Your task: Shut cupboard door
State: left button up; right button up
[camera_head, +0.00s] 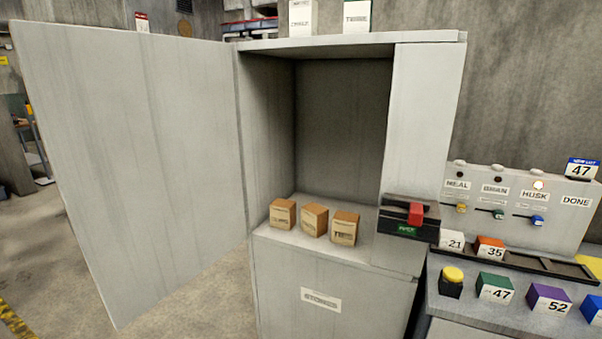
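The grey cupboard (431,110) stands in the middle of the head view. Its door (140,150) is hinged on the left side and swung wide open toward the left. The upper compartment is exposed, and three brown boxes stand in a row near its front edge: a left box (282,214), a middle box (314,220) and a right box (344,228). A label reading "STORES" (320,299) is on the lower front panel. Neither of my grippers shows in this view.
A control panel (520,205) with small levers stands at the right. Numbered blocks, such as a green one (495,288) and a purple one (548,299), and a yellow button (453,275) sit on the bench before it. A red-handled device (415,213) is beside the compartment. Floor (190,305) below the door is clear.

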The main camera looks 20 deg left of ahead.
aim_at(138, 130)
jog(key=j+z, duration=0.15)
jog(key=j, duration=1.05)
jog(key=j+z, duration=0.15)
jog(key=j, duration=1)
jog(key=k, duration=0.05)
